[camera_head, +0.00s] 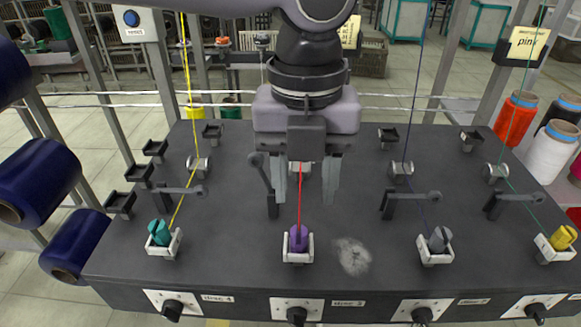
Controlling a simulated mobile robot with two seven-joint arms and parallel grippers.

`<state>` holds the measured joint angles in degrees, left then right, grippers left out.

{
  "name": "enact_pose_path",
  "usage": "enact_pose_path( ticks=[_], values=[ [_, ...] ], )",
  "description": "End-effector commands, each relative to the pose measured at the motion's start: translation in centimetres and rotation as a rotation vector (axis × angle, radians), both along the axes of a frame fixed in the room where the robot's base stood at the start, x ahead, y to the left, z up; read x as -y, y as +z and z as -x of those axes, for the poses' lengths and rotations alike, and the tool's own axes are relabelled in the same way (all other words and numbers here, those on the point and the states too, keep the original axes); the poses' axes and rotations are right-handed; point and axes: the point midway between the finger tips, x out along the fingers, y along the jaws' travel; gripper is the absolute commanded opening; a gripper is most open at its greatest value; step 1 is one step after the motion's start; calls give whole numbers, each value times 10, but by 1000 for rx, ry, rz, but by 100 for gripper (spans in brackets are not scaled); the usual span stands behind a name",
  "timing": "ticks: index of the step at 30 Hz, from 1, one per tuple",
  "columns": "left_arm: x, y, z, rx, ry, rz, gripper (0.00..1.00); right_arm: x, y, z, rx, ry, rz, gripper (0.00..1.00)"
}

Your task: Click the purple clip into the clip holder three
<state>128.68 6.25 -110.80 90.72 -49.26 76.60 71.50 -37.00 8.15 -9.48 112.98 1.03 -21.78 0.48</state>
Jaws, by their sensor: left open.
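The purple clip (299,239) sits at the white clip holder (299,256) near the table's front edge, above the knob left of the "disc 3" label (349,303). Whether it is clicked fully in is too small to tell. A red thread (299,205) runs up from the clip, passing between my fingers in the picture. My left gripper (305,185) points down over the middle of the table. Its two fingers are apart with no clip between them, behind the purple clip. My right gripper is not in view.
Teal (159,233), grey (439,240) and yellow (563,238) clips sit at the other white holders. Dark lever posts (389,205) and small black holders (120,204) stand on the dark table (230,260). Yellow, blue and green threads run upward. A pale smudge (353,256) marks the tabletop.

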Motion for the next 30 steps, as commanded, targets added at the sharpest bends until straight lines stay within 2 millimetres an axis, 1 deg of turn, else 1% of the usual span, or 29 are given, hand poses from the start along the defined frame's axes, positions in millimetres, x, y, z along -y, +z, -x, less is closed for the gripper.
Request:
enact_pose_path(
  ticks=[4, 8, 14, 20, 24, 27, 30],
  values=[
    [-5, 2, -4, 23, 17, -21, 45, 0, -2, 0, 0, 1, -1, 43],
    [-5, -5, -4, 21, 16, -21, 45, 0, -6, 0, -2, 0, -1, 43],
    [-5, -24, -3, 19, 14, -20, 45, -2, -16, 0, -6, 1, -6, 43],
    [-5, -50, -3, 18, 14, -19, 45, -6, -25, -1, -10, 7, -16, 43],
    [-4, -71, -3, 19, 14, -17, 45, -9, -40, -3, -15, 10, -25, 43],
    [-4, -81, -3, 19, 14, -17, 45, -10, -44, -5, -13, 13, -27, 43],
    [-4, -86, -3, 19, 14, -17, 45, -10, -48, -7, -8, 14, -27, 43]
  ],
)
